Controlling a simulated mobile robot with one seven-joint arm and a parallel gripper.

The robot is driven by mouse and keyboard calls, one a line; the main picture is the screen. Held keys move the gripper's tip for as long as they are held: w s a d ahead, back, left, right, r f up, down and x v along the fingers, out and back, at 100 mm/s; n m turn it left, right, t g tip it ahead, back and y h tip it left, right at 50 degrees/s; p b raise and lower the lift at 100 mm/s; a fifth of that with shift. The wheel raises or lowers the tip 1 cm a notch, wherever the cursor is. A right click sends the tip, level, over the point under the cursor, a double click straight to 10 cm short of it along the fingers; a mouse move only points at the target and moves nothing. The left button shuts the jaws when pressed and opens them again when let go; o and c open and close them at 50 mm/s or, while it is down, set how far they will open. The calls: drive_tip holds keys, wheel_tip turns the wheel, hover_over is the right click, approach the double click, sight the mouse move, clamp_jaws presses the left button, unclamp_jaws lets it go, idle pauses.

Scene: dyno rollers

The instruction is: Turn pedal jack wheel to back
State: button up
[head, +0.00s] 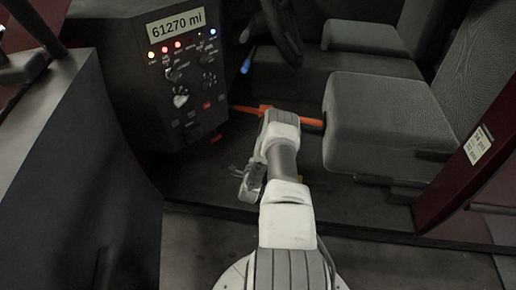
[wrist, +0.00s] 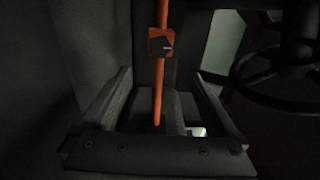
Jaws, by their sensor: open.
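The pedal jack is an orange rod. In the head view, parts of it (head: 310,121) show on either side of my arm, low between the console and the seat. In the wrist view, the rod (wrist: 160,95) runs down the picture centre, with an orange square plate (wrist: 154,47) on it. The jack's wheel (wrist: 166,45) is a small black knob on that plate, with a pale mark at its right. My gripper (wrist: 162,75) is open, its fingers apart to the left and right of the rod in the picture. The wheel shows beyond the fingertips, and I see no contact. My arm hides the wheel in the head view.
A dark console (head: 140,75) with lights, knobs and a mileage display stands on the left. The seat (head: 375,115) is at the right. A steering wheel (head: 287,28) is above; it also shows at the right of the wrist view (wrist: 270,80).

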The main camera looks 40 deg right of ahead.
drive_tip(key=shift+v, duration=1.75)
